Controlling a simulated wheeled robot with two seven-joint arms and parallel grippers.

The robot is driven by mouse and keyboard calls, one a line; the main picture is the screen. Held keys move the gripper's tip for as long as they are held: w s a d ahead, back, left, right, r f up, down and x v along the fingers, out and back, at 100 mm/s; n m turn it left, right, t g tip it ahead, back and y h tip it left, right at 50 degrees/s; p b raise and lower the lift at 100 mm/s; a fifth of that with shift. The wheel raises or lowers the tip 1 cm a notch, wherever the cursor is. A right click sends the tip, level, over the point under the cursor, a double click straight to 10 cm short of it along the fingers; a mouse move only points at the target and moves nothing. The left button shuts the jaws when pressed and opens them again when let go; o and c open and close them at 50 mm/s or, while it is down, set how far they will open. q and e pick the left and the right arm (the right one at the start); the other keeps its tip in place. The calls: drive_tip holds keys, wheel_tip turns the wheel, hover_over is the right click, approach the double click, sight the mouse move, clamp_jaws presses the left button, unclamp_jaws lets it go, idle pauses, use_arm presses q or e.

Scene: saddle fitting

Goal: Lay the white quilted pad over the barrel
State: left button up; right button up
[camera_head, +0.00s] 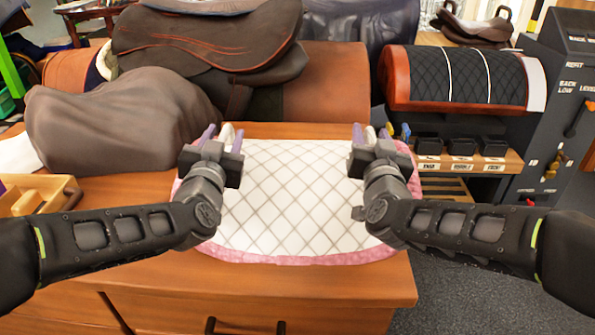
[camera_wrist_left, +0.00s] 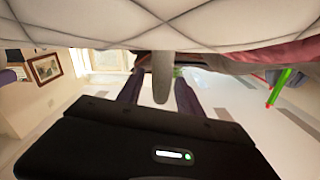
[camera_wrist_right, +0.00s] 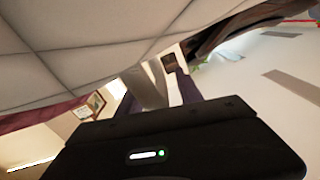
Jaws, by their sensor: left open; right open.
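The white quilted pad (camera_head: 290,195) with a pink border lies on the wooden cabinet top, its near edge at the cabinet's front. My left gripper (camera_head: 223,135) is open at the pad's far left part, and my right gripper (camera_head: 371,134) is open at its far right part. A pale tab (camera_wrist_left: 162,78) stands between the left fingers; another pale tab (camera_wrist_right: 147,88) stands between the right fingers. Neither is gripped. A rounded barrel (camera_head: 398,80) with a red-brown rim and black quilted top stands at the back right, apart from the pad.
A dark brown saddle (camera_head: 205,38) rests over a brown rounded form (camera_head: 335,85) behind the pad. A grey-brown covered lump (camera_head: 110,125) lies at left, near a wooden tray (camera_head: 40,194). A dark control panel (camera_head: 565,90) stands at the far right. Floor shows at lower right.

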use_arm(q)
clamp_jaws()
use_arm(e)
clamp_jaws()
use_arm(q)
drive_tip(key=shift+r, duration=0.1)
idle(1.1)
